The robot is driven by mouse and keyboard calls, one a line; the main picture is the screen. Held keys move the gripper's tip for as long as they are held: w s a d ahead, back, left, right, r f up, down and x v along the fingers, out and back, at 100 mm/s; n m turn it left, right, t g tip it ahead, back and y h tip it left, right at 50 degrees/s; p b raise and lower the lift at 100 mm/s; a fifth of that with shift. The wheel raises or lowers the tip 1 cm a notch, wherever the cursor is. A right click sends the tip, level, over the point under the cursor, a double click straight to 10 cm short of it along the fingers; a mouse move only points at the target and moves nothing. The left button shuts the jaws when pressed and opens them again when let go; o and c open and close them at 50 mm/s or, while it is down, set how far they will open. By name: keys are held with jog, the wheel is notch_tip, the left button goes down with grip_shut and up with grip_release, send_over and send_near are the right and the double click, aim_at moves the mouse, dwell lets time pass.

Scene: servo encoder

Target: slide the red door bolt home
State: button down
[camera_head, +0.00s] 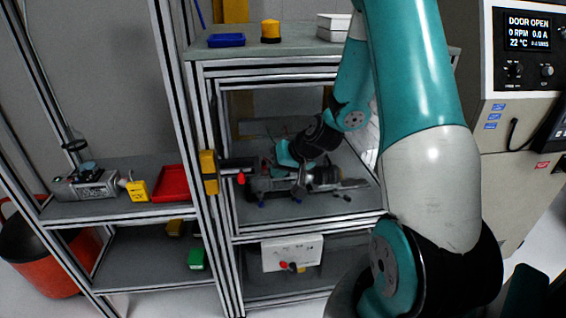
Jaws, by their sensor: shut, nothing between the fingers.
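A small red knob (241,178), which looks like the bolt's handle, shows beside the yellow block (208,171) on the frame post, at the left edge of the middle bay. My gripper (255,174) reaches into this bay from the right, below my black and teal wrist. It is shut and empty, small and dark in the picture. Its tips are close to the red knob; I cannot tell whether they touch it. How far the bolt is slid cannot be made out.
A metal assembly (325,178) with small parts lies in the bay behind and right of my gripper. Frame posts bound the bay. A red tray (171,184) sits on the left shelf. A white box (292,253) stands below. The cabinet display (527,31) reads "DOOR OPEN".

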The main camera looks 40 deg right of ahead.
jog(key=w+a+f+p, duration=0.2)
jog(key=w+a, duration=0.2)
jog(key=w, duration=0.1)
jog(key=shift+f, duration=0.4)
jog(key=shift+w+a, duration=0.1)
